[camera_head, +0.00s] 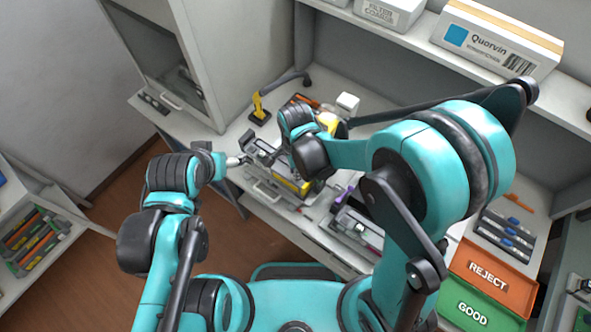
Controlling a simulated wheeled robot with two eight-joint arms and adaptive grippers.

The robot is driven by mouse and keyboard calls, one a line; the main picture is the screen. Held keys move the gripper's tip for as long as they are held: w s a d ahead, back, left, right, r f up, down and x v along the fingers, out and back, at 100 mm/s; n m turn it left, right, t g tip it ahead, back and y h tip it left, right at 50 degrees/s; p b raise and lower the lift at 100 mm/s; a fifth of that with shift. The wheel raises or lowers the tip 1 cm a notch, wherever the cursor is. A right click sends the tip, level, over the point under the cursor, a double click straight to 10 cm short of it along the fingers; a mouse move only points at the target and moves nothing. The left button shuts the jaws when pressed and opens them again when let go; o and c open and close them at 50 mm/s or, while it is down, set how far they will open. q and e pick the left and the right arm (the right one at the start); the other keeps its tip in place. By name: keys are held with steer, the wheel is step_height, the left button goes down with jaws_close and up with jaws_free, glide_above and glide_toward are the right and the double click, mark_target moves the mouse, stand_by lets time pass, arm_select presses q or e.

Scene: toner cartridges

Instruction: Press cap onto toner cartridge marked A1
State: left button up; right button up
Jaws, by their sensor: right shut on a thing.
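A long grey and yellow toner cartridge (292,183) lies in a grey holder on the bench, in the middle of the head view. Its marking is too small to read, so I cannot tell whether it is A1. My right gripper (284,160) is over this cartridge, partly hidden by its own wrist. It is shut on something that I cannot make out. I cannot pick out the cap. My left gripper (235,161) is at the left end of the holder, small in the view, and its fingers are unclear.
A second holder (355,222) with a purple-marked part stands to the right. An orange REJECT bin (492,278) and green GOOD bin (478,308) are at lower right. A yellow tool stand (259,110) and white cube (347,104) are behind. A shelf carries a Quorvin box (492,43).

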steer(key=shift+f, duration=0.15)
steer(key=shift+f+b, duration=0.2)
steer(key=shift+b, duration=0.3)
steer(key=shift+f, duration=0.15)
stand_by(0.5)
steer(key=o, duration=1)
steer(key=shift+o, duration=0.2)
steer(key=shift+r+p, duration=2.25)
steer(key=shift+r, duration=1.3)
